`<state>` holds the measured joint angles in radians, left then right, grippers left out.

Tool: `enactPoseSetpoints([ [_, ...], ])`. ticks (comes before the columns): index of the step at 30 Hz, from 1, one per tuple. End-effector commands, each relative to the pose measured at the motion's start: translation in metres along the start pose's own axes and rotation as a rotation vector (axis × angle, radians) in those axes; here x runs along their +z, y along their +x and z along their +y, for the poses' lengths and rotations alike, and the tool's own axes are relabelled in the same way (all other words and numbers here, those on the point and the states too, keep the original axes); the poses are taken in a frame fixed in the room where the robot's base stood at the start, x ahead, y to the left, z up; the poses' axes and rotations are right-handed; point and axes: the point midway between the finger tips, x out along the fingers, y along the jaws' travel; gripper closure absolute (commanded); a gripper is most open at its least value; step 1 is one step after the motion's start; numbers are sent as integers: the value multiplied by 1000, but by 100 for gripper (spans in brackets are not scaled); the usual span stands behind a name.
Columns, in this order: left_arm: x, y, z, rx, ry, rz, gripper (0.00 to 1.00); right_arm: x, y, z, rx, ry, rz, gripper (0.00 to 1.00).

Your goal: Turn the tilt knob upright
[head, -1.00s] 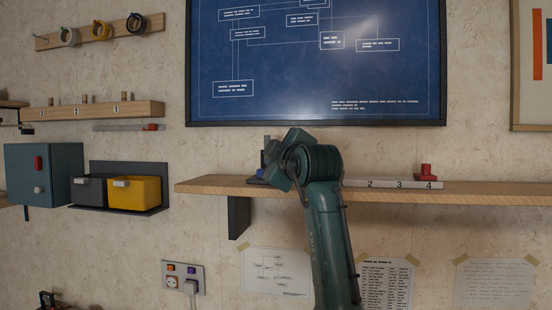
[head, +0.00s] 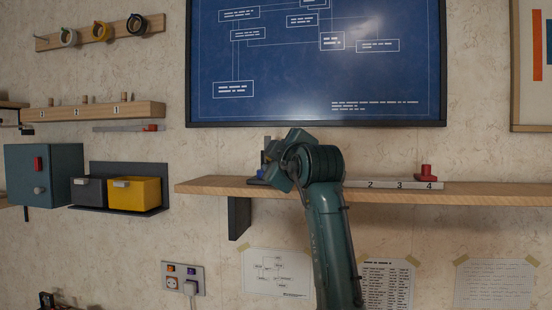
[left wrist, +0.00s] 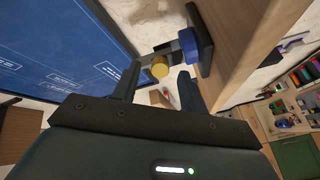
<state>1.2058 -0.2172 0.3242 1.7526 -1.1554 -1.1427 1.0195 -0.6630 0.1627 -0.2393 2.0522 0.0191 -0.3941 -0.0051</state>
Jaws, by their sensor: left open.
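In the head view the dark device (head: 267,146) is mostly hidden behind my left arm. My left gripper (left wrist: 159,77) is open, with the yellow knob between its fingertips in the picture. I cannot tell whether the fingers touch it. My right gripper is not in view.
On the shelf to the right lies a numbered strip (head: 385,184) with a red piece (head: 426,173). The framed blueprint (head: 315,60) hangs close above. A yellow bin (head: 138,191) and a teal box (head: 44,175) are at left. A socket panel (head: 183,278) is below.

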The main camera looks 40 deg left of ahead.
Motion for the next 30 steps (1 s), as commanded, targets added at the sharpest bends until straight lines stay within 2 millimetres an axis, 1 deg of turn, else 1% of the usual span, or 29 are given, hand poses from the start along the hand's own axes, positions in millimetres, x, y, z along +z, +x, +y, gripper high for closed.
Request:
enactPoseSetpoints([
  [5,3,-29,-2,4,-3,-4,57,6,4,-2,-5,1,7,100],
  [12,2,-84,-2,4,-3,-5,57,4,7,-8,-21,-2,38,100],
  [15,2,-102,-2,3,-3,-3,57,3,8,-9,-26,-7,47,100],
  [18,1,-115,-1,2,-1,-1,57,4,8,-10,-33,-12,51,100],
  [21,0,-123,-1,0,-1,0,57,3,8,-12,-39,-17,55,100],
  [24,0,-127,0,0,-1,-1,57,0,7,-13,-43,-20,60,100],
  [30,0,-128,0,0,-1,-1,57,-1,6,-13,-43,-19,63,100],
])
